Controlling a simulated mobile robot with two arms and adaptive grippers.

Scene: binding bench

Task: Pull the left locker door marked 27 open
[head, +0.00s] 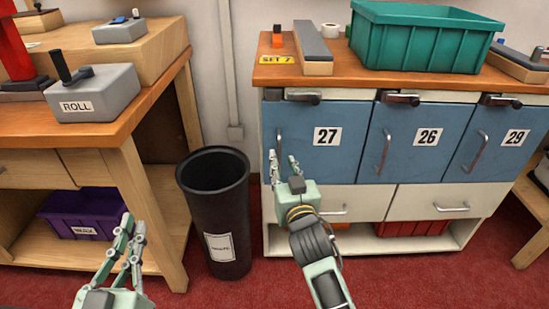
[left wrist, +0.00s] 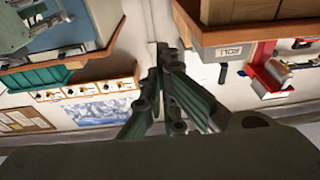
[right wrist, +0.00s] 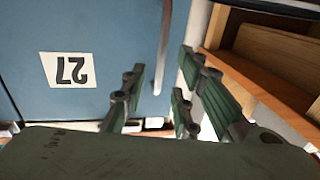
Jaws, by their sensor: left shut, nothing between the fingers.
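The blue locker door marked 27 (head: 340,145) is the leftmost of three in the cabinet and looks shut. Its upright metal handle (head: 279,146) is near the door's left edge. My right gripper (head: 282,160) is open just in front of the handle's lower part. In the right wrist view, door 27 (right wrist: 70,70) appears upside down, and the handle (right wrist: 164,45) shows between the spread fingers (right wrist: 160,88). I cannot tell whether they touch it. My left gripper (head: 125,225) is shut and empty, low at the left, away from the cabinet.
Doors 26 (head: 428,120) and 29 (head: 512,120) are beside door 27, also shut. A dark latch (head: 302,97) sits above door 27. A black bin (head: 213,215) stands left of the cabinet. A workbench (head: 130,115) is further left. Red floor in front is clear.

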